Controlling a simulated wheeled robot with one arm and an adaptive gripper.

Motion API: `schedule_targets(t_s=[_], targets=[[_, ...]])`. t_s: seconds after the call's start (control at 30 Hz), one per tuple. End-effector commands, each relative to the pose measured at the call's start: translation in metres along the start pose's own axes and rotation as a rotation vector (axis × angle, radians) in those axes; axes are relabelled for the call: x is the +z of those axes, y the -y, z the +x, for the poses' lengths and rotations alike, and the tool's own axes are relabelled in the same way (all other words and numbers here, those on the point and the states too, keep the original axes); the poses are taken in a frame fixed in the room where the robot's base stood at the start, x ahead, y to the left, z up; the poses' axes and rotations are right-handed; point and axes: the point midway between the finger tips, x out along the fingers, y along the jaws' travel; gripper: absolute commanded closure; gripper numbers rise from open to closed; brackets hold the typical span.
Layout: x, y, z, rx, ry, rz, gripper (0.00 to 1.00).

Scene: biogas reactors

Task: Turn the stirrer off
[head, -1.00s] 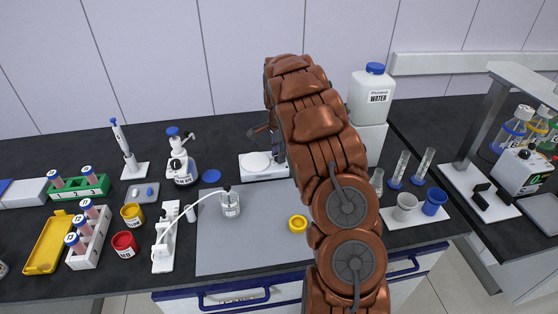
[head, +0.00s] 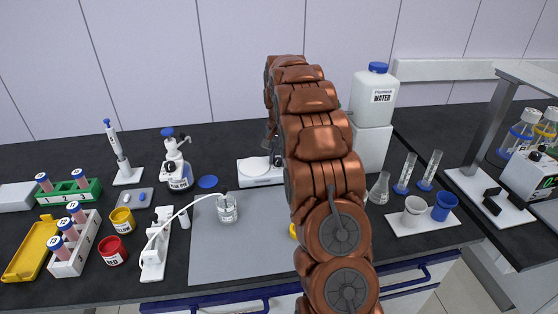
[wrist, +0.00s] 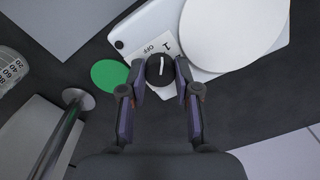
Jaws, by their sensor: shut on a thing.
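The stirrer (head: 260,171) is a white unit with a round white top plate on the bench, left of my arm in the head view. It also fills the top of the wrist view, with its round plate (wrist: 232,30). Its black knob (wrist: 160,70) has a white pointer line and sits by a label (wrist: 157,48) reading "OFF" and "1". The pointer is aimed up and slightly right, nearer the "1" than "OFF". My gripper (wrist: 160,76) has its fingers on either side of the knob and is shut on it. In the head view my arm partly hides the stirrer's right side.
A green disc (wrist: 110,75) lies left of the knob in the wrist view, with a metal rod (wrist: 72,105) nearby. A water canister (head: 373,95) stands behind my arm.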

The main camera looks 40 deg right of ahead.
Motion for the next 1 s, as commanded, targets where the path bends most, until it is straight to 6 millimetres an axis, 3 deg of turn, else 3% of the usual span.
schedule_targets(t_s=[0.53, 0.57, 0.6, 0.8, 1.0], targets=[[0.0006, -0.0012, 0.0006, 0.003, 0.003, -0.023, 1.00], [0.0006, -0.0012, 0.0006, 0.003, 0.003, -0.023, 0.67], [0.0005, -0.0011, 0.0006, 0.003, 0.003, -0.023, 0.62], [0.0004, -0.0004, 0.0004, 0.002, 0.002, -0.023, 0.43], [0.0002, -0.0002, 0.0002, 0.001, 0.001, -0.023, 0.43]])
